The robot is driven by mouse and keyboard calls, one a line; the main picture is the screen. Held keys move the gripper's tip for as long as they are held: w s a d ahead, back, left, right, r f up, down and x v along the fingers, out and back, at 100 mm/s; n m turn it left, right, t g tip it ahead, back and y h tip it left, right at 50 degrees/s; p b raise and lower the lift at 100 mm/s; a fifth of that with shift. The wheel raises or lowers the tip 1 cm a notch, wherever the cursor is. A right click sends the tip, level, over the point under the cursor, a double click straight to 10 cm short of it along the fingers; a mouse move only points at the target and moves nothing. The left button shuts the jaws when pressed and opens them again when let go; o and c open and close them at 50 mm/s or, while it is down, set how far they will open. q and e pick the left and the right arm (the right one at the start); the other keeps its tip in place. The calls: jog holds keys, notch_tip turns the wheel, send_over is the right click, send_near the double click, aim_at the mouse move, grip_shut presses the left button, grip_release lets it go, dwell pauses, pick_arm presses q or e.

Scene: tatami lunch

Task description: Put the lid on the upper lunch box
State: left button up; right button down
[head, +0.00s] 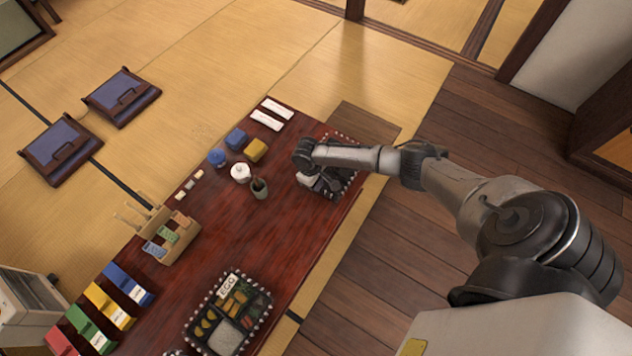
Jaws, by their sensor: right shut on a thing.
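The upper lunch box (351,152) is dark with a white-dotted rim and sits at the table's far right end, largely covered by my right arm and gripper. My right gripper (318,183) points down over the box's near left part. It is shut on a dark thing that seems to be the lid, mostly hidden by the gripper. I cannot tell whether the lid touches the box. The lower lunch box (192,341) is open, with food compartments and an EGG label. My left gripper is not in view.
Colored packs line the near left. The table between the two lunch boxes is clear.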

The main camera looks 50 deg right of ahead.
dwell(0.8)
jog(key=shift+f+p, duration=0.1)
jog(key=shift+p, duration=0.2)
jog(key=shift+f, duration=0.1)
dwell(0.4)
jog(key=shift+f, duration=0.55)
dwell(0.8)
jog(key=shift+f, duration=0.25)
dwell(0.5)
jog(key=shift+f, duration=0.25)
dwell(0.4)
